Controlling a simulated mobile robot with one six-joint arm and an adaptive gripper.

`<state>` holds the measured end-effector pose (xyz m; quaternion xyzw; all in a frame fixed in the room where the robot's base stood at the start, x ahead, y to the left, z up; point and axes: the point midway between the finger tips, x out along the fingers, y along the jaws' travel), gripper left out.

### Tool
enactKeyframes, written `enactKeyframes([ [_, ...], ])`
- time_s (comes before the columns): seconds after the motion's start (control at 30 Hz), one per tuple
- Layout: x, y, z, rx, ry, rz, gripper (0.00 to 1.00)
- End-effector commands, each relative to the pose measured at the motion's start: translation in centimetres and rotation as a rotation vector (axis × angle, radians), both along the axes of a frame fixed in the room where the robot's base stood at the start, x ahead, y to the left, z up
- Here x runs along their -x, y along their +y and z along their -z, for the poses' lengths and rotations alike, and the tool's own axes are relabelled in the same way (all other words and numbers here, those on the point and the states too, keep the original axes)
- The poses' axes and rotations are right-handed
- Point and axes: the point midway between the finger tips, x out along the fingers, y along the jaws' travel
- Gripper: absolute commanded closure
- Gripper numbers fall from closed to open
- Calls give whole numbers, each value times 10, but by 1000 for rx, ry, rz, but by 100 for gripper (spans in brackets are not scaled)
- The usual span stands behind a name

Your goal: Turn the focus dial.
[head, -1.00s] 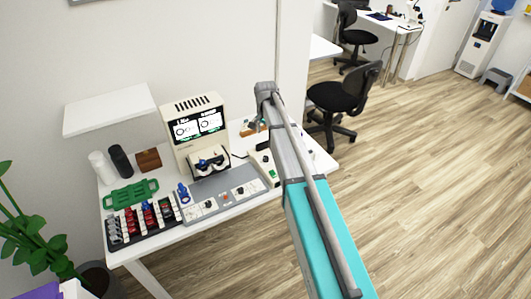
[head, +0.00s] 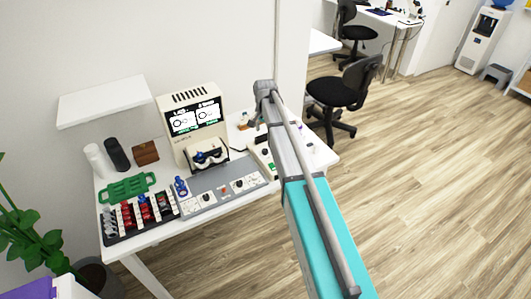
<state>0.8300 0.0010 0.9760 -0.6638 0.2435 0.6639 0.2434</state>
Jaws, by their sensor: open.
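A beige eye-test machine (head: 180,139) with two lit screens (head: 195,116) and a dark viewer (head: 209,157) stands on the white table. A grey control panel (head: 222,206) lies in front of it. The panel carries a left black dial (head: 207,197), a right black dial (head: 239,184) and a small red control (head: 224,190). Their labels are too small to read, so I cannot tell which is the focus dial. My gripper (head: 252,122) is beyond and right of the panel, apart from it, mostly hidden behind my arm. It is open, and nothing is seen in it.
A blue-topped piece (head: 181,187) stands at the panel's left end. A black rack (head: 118,237) of red, blue and grey pieces, a green tray (head: 127,188), two cylinders (head: 117,155) and a brown box (head: 146,152) are left. A chair (head: 340,92) stands right; open floor lies beyond.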

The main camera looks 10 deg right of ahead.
Motion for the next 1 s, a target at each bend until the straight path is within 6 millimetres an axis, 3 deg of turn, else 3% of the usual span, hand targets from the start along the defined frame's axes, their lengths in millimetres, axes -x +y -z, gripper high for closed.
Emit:
enactKeyframes([
  [1.0, 0, 0, 80, 0, 0, 0, 27],
])
